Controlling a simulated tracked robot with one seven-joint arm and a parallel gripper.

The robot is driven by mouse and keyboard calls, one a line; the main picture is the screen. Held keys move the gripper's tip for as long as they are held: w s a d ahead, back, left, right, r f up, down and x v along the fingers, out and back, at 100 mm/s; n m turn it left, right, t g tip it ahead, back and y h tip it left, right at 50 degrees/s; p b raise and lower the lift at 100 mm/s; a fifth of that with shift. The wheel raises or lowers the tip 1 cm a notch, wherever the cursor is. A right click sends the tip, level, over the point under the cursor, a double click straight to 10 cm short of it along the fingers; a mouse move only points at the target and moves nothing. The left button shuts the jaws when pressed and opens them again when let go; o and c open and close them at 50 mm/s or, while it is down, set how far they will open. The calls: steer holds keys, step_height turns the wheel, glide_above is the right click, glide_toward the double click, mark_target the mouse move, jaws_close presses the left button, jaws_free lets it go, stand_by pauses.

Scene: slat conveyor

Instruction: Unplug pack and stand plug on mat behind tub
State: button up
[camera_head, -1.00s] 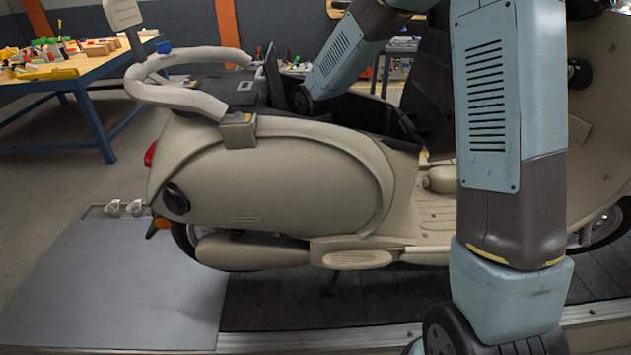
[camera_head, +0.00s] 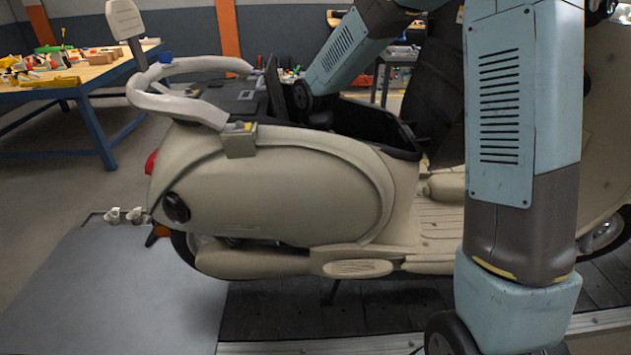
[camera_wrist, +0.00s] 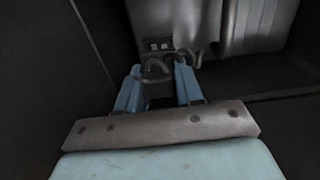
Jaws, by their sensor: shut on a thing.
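The dark tub (camera_head: 365,117) is open in the top of the cream scooter. My arm reaches into it, so my gripper and the pack are hidden in the head view. In the wrist view my gripper (camera_wrist: 158,80) has its two blue fingers closed around a dark plug (camera_wrist: 156,70), though its outline is dim. A dark cable loops beside it. The grey pack (camera_wrist: 175,18) stands just beyond the fingertips, with a small socket panel on its face. I cannot tell whether the plug is still seated. A dark flat surface, seemingly the mat (camera_head: 225,92), lies left of the tub.
A raised dark lid (camera_head: 273,80) stands at the tub's left end. A pale grab rail (camera_head: 175,105) curves around the scooter's rear. Dark tub walls stand close around my gripper. A blue-legged workbench (camera_head: 85,75) with loose parts stands far left.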

step_height(320, 180, up, 8)
steer(key=shift+f, duration=0.2)
step_height(320, 180, up, 11)
steer(key=shift+r, duration=0.15)
stand_by(4.6)
step_height(320, 180, up, 12)
stand_by(1.2)
